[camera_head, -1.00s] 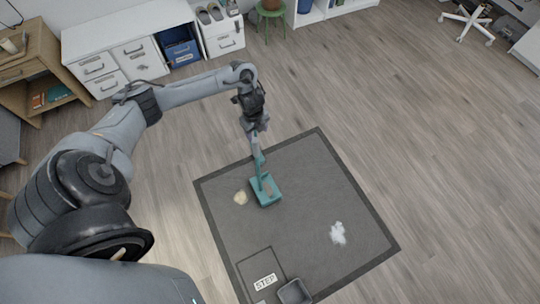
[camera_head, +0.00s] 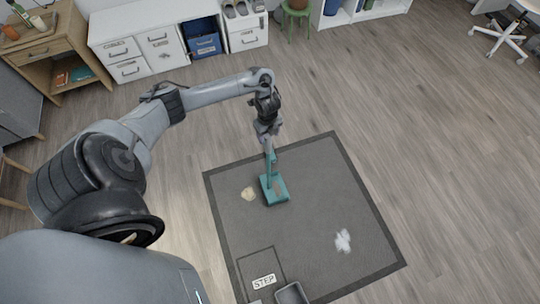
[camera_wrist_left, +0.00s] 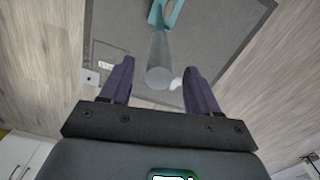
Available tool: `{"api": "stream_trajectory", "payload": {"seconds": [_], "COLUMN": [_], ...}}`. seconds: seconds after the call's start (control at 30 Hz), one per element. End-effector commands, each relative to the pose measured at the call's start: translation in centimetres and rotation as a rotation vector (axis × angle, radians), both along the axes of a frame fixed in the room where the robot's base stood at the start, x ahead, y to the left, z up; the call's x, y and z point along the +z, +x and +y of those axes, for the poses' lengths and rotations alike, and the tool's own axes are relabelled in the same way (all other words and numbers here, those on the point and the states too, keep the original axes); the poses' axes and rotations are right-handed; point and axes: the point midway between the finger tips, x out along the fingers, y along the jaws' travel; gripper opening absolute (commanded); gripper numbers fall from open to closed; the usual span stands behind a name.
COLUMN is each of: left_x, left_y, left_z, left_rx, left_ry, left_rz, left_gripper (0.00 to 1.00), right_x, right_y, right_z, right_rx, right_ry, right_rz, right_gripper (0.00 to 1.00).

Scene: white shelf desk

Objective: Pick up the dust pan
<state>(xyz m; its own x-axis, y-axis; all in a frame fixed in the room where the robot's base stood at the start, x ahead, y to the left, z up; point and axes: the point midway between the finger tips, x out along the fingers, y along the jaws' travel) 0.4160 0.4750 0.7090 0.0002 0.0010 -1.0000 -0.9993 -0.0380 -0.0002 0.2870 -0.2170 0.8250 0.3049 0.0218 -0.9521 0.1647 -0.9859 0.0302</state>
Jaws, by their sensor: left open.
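The teal dust pan (camera_head: 275,190) lies on the dark grey mat (camera_head: 325,200), with its handle standing up towards my left gripper (camera_head: 268,143). In the left wrist view the teal part of the pan (camera_wrist_left: 168,14) shows at the top, and the grey handle end (camera_wrist_left: 158,76) points up between the two fingers. My left gripper, which also shows in the left wrist view (camera_wrist_left: 155,72), is open around or just above the handle end; contact cannot be told. My right gripper is not in view.
A beige pile (camera_head: 248,193) lies left of the pan and a white pile (camera_head: 343,240) lies to its right on the mat. A grey bin (camera_head: 291,293) stands at the front edge. White cabinets (camera_head: 140,45) line the back.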

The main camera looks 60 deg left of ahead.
Motion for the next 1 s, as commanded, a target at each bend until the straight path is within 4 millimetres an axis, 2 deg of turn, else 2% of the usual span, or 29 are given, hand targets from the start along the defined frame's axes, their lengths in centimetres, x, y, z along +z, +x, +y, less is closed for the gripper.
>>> {"api": "stream_trajectory", "payload": {"seconds": [0.03,0.2,0.47,0.83,0.87,1.0], "left_x": [-1.1,-2.7,-2.7,-2.7,-2.7,-2.6], "left_y": [-0.2,-0.1,-0.1,-0.1,-0.1,0.0], "left_z": [-0.3,-0.1,-0.1,-0.1,-0.1,-0.1], "left_rx": [0.000,0.000,-0.002,-0.001,-0.001,-0.001], "left_ry": [-0.003,0.001,0.001,0.001,0.001,0.001], "left_rz": [0.003,0.001,0.000,0.000,0.000,-0.002], "left_gripper": [0.61,0.61,0.60,0.03,0.00,0.00], "right_x": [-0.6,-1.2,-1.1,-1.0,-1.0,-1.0], "right_y": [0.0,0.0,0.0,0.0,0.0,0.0], "right_z": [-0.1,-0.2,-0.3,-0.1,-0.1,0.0], "right_rx": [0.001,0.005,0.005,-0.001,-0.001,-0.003], "right_ry": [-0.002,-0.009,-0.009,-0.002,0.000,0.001], "right_rz": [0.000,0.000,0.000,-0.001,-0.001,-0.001], "right_gripper": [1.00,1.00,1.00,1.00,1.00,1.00]}}
